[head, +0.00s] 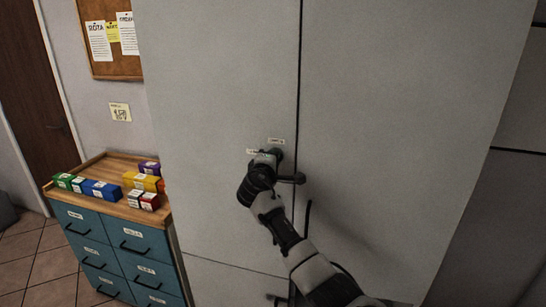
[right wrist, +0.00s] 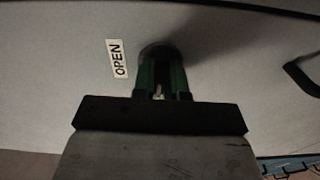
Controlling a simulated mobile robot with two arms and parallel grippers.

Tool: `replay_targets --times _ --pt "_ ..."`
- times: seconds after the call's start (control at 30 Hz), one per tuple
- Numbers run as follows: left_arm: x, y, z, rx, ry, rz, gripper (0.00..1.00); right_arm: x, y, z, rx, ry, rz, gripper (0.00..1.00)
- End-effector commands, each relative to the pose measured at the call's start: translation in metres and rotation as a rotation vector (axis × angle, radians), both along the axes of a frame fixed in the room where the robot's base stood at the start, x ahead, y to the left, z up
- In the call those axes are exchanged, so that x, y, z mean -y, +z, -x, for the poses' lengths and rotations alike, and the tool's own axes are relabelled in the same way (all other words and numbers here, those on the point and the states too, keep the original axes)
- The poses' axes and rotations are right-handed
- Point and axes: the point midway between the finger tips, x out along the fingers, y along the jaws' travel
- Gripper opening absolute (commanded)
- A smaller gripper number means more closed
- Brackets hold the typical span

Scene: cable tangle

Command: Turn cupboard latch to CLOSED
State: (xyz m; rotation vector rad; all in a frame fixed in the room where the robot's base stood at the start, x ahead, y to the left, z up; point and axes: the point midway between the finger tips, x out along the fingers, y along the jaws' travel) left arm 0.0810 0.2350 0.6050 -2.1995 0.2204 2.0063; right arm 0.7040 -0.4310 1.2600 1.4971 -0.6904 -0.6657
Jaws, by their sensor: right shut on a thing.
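The tall grey cupboard (head: 400,90) fills the middle of the head view, with a dark vertical seam between its doors. Its dark latch (head: 277,154) sits just left of the seam, mostly hidden by my right gripper (head: 265,160). In the right wrist view the latch's round base (right wrist: 157,51) shows behind the green fingers of my right gripper (right wrist: 162,75), which is shut on the latch. A white label reading OPEN (right wrist: 117,58) is beside it on the door. Two small labels near the latch are too small to read in the head view. My left gripper is out of view.
A dark door handle (head: 296,179) sticks out close to my right gripper. At left stands a blue drawer cabinet (head: 110,245) with a wooden tray top holding several coloured boxes (head: 100,189). A cork board (head: 108,67) hangs on the wall.

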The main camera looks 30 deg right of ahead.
Motion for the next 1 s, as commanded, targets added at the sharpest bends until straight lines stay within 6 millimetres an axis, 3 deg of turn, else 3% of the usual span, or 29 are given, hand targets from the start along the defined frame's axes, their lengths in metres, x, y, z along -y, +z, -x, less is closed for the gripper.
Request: replay_targets --times 0.63,0.67,0.8,1.0 --pt "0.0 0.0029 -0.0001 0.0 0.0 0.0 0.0 -0.0003 -0.0017 0.0 -0.043 0.0 0.036 0.0" --pt "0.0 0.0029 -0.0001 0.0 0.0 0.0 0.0 -0.0003 -0.0017 0.0 -0.043 0.0 0.036 0.14" --pt "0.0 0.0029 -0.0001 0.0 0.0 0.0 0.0 -0.0003 -0.0014 0.0 -0.042 0.0 0.035 0.36" --pt "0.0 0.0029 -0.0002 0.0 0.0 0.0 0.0 -0.0002 -0.0007 0.0 -0.04 0.0 0.034 0.38"
